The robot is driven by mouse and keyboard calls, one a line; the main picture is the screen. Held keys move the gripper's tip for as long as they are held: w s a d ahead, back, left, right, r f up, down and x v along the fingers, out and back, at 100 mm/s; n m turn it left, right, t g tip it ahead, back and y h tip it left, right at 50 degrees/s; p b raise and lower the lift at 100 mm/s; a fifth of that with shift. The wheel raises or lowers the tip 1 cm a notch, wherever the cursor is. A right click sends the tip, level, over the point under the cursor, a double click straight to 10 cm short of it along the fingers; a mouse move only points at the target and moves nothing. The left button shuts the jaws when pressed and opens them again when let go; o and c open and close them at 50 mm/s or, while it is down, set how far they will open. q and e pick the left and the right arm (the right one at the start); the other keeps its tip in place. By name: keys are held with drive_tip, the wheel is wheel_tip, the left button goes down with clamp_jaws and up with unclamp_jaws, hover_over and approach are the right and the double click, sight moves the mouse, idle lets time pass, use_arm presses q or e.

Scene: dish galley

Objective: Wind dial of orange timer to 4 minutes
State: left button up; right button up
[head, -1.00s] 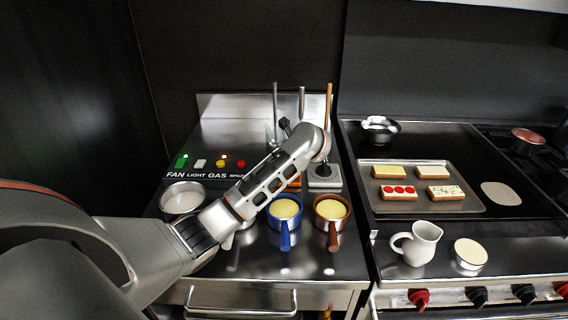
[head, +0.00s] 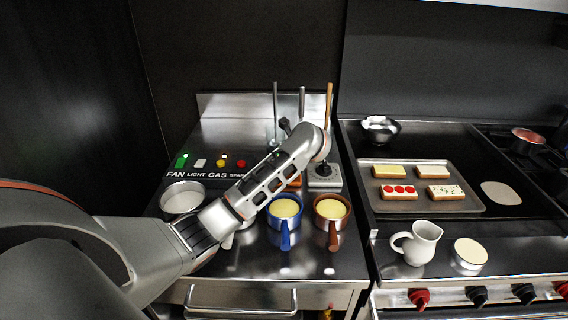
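The orange timer (head: 294,183) stands on the steel counter, mostly covered by my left arm; only a small orange part shows. Its dial and pointer are hidden. My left arm comes in from the lower left and bends at a rounded joint above the timers. The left gripper's fingers are hidden behind the arm, so I cannot see whether they touch the dial. A grey timer (head: 325,182) with a black dial stands just right of the orange one. My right gripper is not in view.
A blue pot (head: 284,209) and a brown pot (head: 331,210) stand in front of the timers. Upright utensils stand behind. A switch panel (head: 205,174) and a steel bowl (head: 182,198) are left. A tray (head: 470,207) with cakes, a white jug (head: 417,245) and a tin (head: 468,257) are right.

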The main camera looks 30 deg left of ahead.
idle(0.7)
use_arm(q)
drive_tip(key=o, duration=1.1)
drive_tip(key=v, duration=1.2)
